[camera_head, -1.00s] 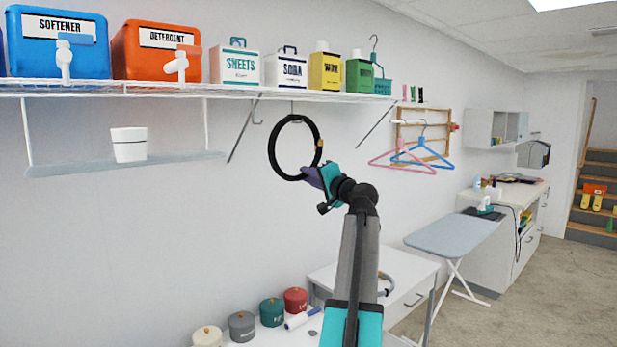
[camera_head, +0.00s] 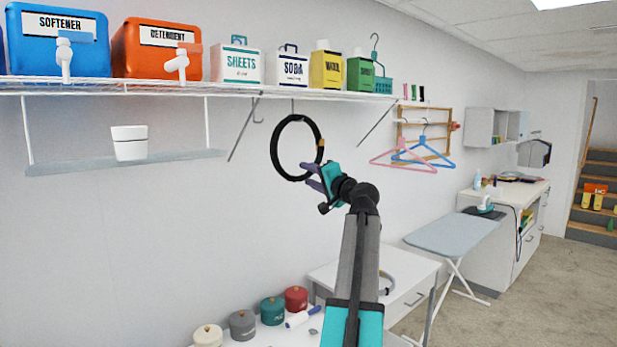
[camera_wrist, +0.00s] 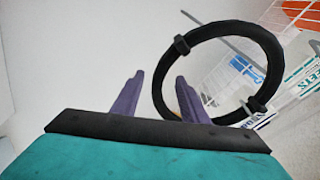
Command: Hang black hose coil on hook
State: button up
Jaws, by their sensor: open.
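The black hose coil (camera_head: 274,151) hangs upright below the wire shelf. A thin hook (camera_head: 292,105) shows at its top; the exact contact is too small to tell. The coil also shows in the wrist view (camera_wrist: 274,58), with dark bands around it. My gripper (camera_head: 308,176) is at the coil's lower right side, its purple fingers spread. In the wrist view my gripper (camera_wrist: 159,82) is open and holds nothing; the coil's near side shows between and beyond the fingers.
The wire shelf (camera_head: 200,90) with bottles and boxes runs above the coil. Angled brackets (camera_head: 243,130) stand on both sides. Pink and blue hangers (camera_head: 424,158) hang to the right. Canisters (camera_head: 242,325) stand below.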

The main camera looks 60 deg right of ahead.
jog(key=b+v, duration=0.3)
jog(key=v, duration=1)
jog(key=shift+s+a, duration=0.25)
jog(key=shift+s, duration=0.05)
jog(key=shift+w+r, duration=0.1)
